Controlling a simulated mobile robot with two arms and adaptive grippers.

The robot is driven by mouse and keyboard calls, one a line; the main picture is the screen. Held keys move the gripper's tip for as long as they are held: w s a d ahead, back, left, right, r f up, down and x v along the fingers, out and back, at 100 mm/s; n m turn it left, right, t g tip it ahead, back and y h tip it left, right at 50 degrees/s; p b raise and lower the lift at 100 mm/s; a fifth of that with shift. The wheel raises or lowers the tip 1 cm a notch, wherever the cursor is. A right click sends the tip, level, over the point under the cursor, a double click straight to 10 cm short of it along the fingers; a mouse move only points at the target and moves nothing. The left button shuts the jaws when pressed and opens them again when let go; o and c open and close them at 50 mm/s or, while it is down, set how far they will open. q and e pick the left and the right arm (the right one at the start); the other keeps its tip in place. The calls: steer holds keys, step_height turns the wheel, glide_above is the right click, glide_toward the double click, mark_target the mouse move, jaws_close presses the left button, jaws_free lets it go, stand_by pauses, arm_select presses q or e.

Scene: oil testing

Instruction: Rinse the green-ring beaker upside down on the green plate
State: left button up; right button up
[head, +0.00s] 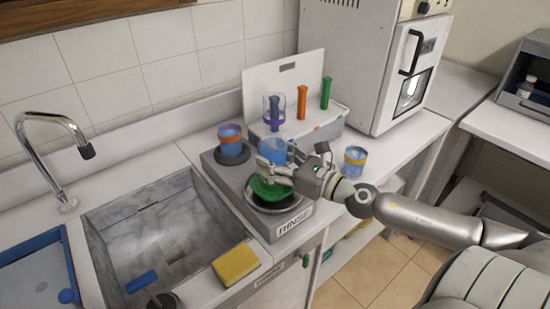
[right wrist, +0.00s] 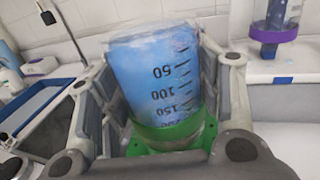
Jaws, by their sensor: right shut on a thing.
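The green-ring beaker (head: 272,150) is held over the front end of the grey rinse unit, its blue body up and green end down. In the right wrist view the beaker (right wrist: 155,80) has scale marks, and its green ring (right wrist: 170,135) is at the low end. My right gripper (head: 287,172) is shut on the beaker from the right, fingers on both sides. A green area, likely the green plate (head: 268,190), shows below, in a dark round rim. The gripper partly hides it, and I cannot tell whether beaker and plate touch. My left gripper is not in view.
An orange-ring beaker (head: 231,141) stands on the rinse unit's rear spot. A purple-ring vessel (head: 273,112) stands on a white rack behind, with orange and green upright pieces. A yellow-ring beaker (head: 355,161) is right of my gripper. The sink (head: 160,235) and yellow sponge (head: 236,265) are left.

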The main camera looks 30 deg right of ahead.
mark_target(275, 143)
steer(key=shift+c, duration=0.5)
steer(key=shift+f+b, duration=0.8)
steer(key=shift+f, duration=0.1)
stand_by(1.4)
step_height(275, 143, up, 7)
steer(key=p, duration=0.7)
steer(key=shift+f, duration=0.15)
